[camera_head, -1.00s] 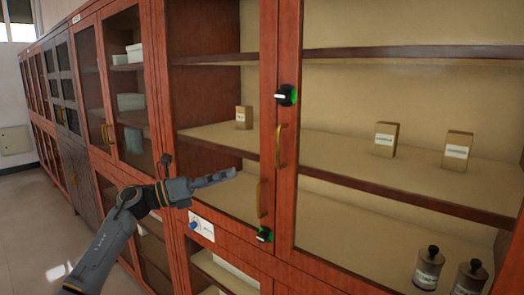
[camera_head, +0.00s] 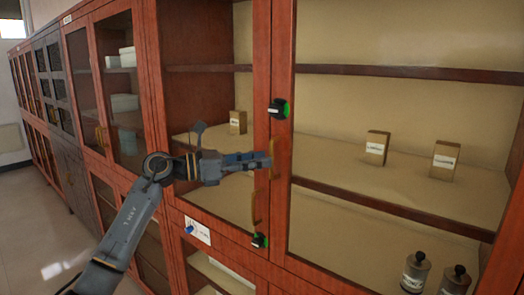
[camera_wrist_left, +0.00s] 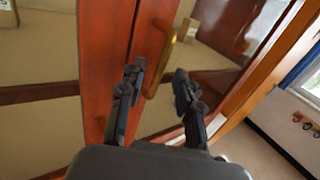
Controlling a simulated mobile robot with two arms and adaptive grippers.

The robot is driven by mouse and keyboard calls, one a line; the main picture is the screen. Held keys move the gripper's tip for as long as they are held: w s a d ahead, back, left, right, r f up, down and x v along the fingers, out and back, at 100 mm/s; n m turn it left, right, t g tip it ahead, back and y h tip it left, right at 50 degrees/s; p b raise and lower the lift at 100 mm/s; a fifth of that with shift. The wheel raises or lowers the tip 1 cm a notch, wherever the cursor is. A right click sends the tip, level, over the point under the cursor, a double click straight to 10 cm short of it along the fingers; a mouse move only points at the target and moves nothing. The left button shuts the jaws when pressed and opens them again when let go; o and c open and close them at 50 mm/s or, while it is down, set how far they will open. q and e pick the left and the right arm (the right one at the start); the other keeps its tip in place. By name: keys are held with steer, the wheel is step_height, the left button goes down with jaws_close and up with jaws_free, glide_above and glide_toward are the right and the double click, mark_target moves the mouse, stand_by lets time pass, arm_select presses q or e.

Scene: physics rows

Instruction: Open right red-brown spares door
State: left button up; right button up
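The right red-brown door (camera_head: 282,220) is a wooden frame with a large clear pane, and it looks shut against the door to its left. An upright brass handle (camera_head: 279,150) sits on its left edge. My left gripper (camera_head: 270,160) reaches in from the left to this handle in the head view. In the left wrist view the left gripper (camera_wrist_left: 157,80) is open, with its two dark fingers apart and the brass handle (camera_wrist_left: 160,62) showing between them. I cannot tell whether either finger touches it. My right gripper is in neither view.
A second, lower brass handle (camera_head: 255,208) is on the neighbouring door. Black-and-green lock knobs (camera_head: 279,108) (camera_head: 260,240) sit above and below the handles. Small boxes (camera_head: 376,147) and dark-capped bottles (camera_head: 416,271) stand on shelves behind the glass. Open floor (camera_head: 45,225) lies at left.

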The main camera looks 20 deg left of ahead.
arm_select(q)
steer(key=shift+w+d, duration=0.45)
steer(key=shift+d, duration=0.15)
jaws_close()
steer(key=shift+f, duration=0.1)
